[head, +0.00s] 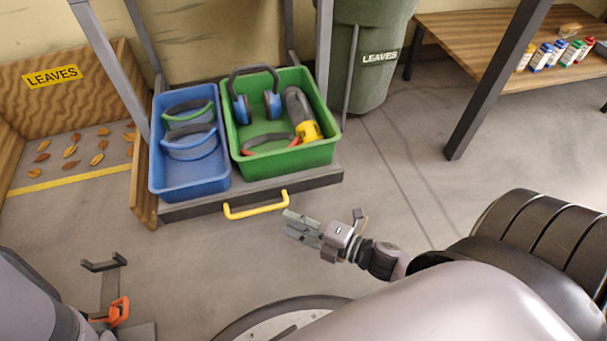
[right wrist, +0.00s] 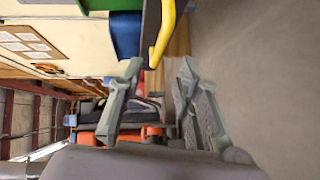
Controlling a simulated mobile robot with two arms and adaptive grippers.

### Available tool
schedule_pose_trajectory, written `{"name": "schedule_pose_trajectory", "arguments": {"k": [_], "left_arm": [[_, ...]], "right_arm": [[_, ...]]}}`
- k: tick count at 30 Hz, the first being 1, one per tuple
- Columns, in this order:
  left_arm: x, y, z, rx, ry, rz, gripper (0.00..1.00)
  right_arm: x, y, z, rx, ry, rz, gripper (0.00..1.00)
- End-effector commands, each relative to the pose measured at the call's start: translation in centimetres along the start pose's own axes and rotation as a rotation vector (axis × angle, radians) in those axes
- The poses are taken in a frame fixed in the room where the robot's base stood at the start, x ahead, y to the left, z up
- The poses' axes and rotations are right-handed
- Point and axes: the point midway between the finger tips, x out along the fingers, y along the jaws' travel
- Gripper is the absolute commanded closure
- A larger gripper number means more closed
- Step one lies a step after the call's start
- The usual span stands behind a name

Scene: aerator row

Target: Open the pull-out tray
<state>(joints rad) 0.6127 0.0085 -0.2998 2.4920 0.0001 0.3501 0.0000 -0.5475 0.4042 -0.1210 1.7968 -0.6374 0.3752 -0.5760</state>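The pull-out tray (head: 318,179) is a dark grey platform with a yellow bar handle (head: 256,211) on its front edge. It carries a blue bin and a green bin. I cannot tell how far out it sits. My right gripper (head: 289,225) is open and empty, just right of the handle in the head view, its fingers pointing left towards it. In the right wrist view the yellow handle (right wrist: 166,30) lies beyond the fingertips of the open right gripper (right wrist: 161,70), not visibly touched.
The blue bin (head: 157,175) holds blue-and-grey items; the green bin (head: 300,157) holds ear muffs and a yellow-and-black tool. A wooden leaf bay (head: 55,55) stands left, a green wheeled bin (head: 375,75) behind, a wooden table (head: 455,30) back right. Floor right of the tray is clear.

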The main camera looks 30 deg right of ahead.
Motion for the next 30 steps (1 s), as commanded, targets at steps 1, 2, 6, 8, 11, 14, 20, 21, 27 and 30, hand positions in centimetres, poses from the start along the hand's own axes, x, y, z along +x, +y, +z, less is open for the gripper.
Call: {"name": "schedule_pose_trajectory", "arguments": {"k": [1, 2, 6, 8, 11, 14, 20, 21, 27, 30], "left_arm": [[0.0, 0.0, 0.0, 0.0, 0.0, 0.0, 0.6], [0.0, 0.0, 0.0, 0.0, -0.001, 0.0, 0.6], [0.0, 0.0, 0.0, 0.0, -0.001, 0.0, 0.6], [0.0, 0.0, 0.0, 0.0, -0.001, 0.0, 0.6], [0.0, 0.0, 0.0, 0.0, -0.001, 0.0, 0.6], [0.0, 0.0, 0.0, 0.0, -0.001, 0.0, 0.6], [0.0, 0.0, 0.1, 0.0, -0.001, 0.0, 0.6], [0.0, 0.0, 0.1, 0.0, -0.001, 0.0, 0.6], [0.0, -0.1, 0.4, -0.001, -0.011, -0.004, 0.6], [-0.2, -0.5, 1.4, -0.005, -0.043, -0.015, 0.6]], "right_arm": [[-0.8, -0.1, -0.1, 0.0, 0.001, -0.002, 0.69], [-1.2, -0.1, -0.1, 0.001, 0.001, -0.002, 0.69], [-2.4, 0.0, 0.0, 0.001, 0.001, 0.0, 0.69], [-2.6, 0.0, 0.0, 0.001, 0.001, 0.001, 0.69], [-2.8, 0.1, 0.0, 0.0, 0.001, 0.001, 0.69], [-2.8, 0.1, 0.0, 0.0, 0.001, 0.001, 0.69], [-2.7, 0.0, 0.0, 0.0, 0.001, 0.001, 0.69], [-2.7, 0.0, 0.0, 0.0, 0.001, 0.001, 0.69], [-2.4, 1.4, -0.6, 0.021, 0.01, 0.025, 0.69], [-1.6, 5.2, -2.2, 0.088, 0.043, 0.1, 0.69]]}}
